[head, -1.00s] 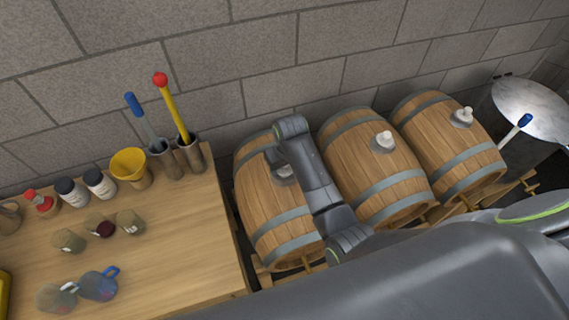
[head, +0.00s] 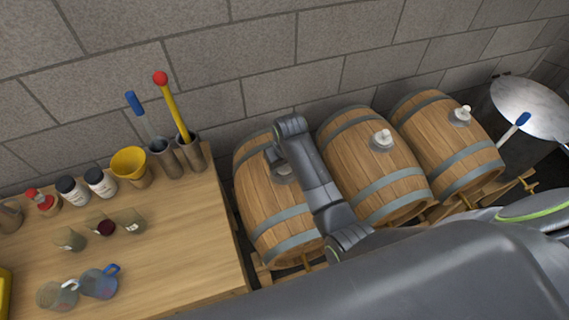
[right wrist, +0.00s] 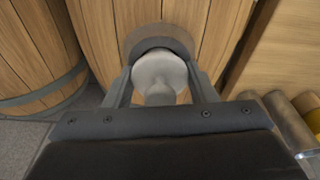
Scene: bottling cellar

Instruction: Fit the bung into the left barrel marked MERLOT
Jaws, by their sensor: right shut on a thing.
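The left barrel (head: 262,205) lies on its side in the head view, closest to the table; no marking is readable on it. My right gripper (right wrist: 158,78) is over its top and shut on the pale bung (right wrist: 158,72). In the right wrist view the bung is in front of the barrel's grey bung-hole collar (right wrist: 146,37), with a dark crescent of the opening showing beyond it. I cannot tell whether the bung's tip is inside the hole. In the head view the arm hides most of the gripper and bung. My left gripper is not in view.
The middle barrel (head: 362,170) and right barrel (head: 447,140) each carry a pale bung. A wooden table (head: 185,255) at left holds glasses, jars, a yellow funnel (head: 129,164) and tool holders. A stone wall stands close behind.

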